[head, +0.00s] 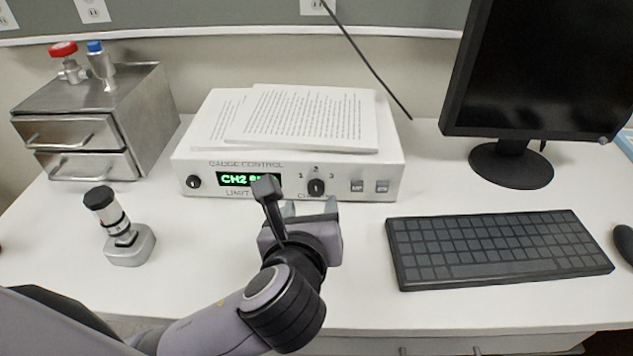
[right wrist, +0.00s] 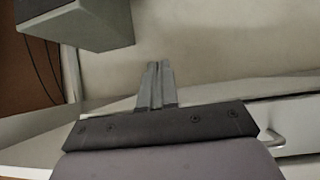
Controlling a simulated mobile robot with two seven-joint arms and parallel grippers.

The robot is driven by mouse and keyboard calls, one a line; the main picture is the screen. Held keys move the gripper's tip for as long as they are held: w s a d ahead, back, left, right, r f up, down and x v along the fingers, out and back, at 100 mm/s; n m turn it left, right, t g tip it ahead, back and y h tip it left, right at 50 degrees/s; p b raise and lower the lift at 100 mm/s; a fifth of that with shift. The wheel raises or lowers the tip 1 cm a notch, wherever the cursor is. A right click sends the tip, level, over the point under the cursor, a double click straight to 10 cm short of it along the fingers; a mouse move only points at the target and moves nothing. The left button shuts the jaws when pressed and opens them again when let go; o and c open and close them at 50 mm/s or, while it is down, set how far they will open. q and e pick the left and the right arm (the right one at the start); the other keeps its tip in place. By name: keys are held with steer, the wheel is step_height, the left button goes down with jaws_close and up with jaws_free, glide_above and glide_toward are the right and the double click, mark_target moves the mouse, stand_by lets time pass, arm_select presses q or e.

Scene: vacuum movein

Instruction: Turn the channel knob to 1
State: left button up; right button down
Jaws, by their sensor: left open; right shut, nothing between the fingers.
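The gauge control box (head: 240,181) is a white unit at the back middle of the desk. Its green display (head: 248,180) reads CH2 and more text, partly hidden by my left gripper. The black channel knob (head: 316,187) sits right of the display, with 1 on its left and 3 on its right; its exact pointing is too small to tell. My left gripper (head: 309,207) is open just in front of and below the knob, with its fingers towards the box. It appears apart from the knob. My right gripper (right wrist: 156,84) shows in the right wrist view, shut and empty.
Papers (head: 300,119) lie on the box. Another black knob (head: 194,181) is at its left end. A keyboard (head: 498,247) and monitor (head: 511,160) stand right. A metal drawer unit (head: 86,130) and a small grey device (head: 129,243) stand left.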

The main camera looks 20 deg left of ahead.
mark_target(316, 192)
arm_select(q)
steer(key=shift+x, duration=3.15)
steer(key=shift+f, duration=0.1)
steer(key=c, duration=1.1)
